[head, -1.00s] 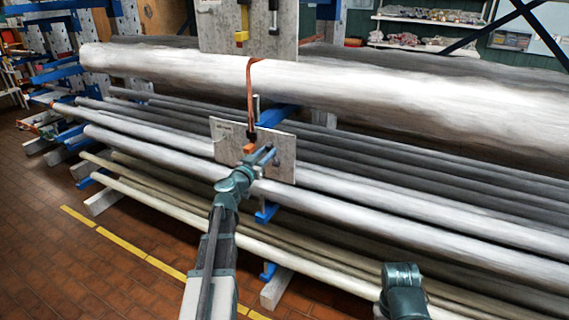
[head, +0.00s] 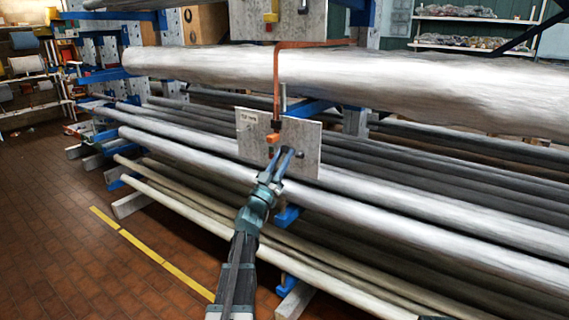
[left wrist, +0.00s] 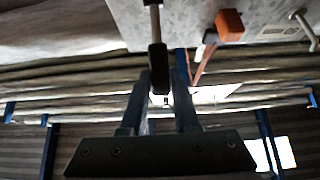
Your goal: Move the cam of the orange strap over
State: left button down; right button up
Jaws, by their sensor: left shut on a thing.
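The orange strap (head: 277,82) hangs over the big pale tube and down to a speckled grey plate (head: 251,147). An orange block (head: 273,138) with a black part above it sits at its lower end; the block also shows in the left wrist view (left wrist: 230,25). A dark handle (left wrist: 158,66) on a metal rod stands out from the plate, beside the orange block. My left gripper (head: 285,152) is in front of the plate, just below and right of the block, its fingers around the handle's end. My right gripper is out of view.
A second plate (head: 292,24) with a yellow and a dark fitting hangs above. A metal pin (head: 284,97) stands by the strap. Long pipes (head: 400,208) lie on blue rack arms left and right.

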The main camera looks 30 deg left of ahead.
pick_arm(q)
jog(key=shift+f, duration=0.1)
dwell(0.5)
jog(key=c, duration=0.6)
grip_release()
jog(key=shift+c, duration=0.2)
jog(key=shift+s+f, duration=0.1)
jog(key=b+v, duration=0.9)
jog(key=v, duration=0.4)
jog(key=shift+s+f, duration=0.15)
jog(key=shift+f, duration=0.15)
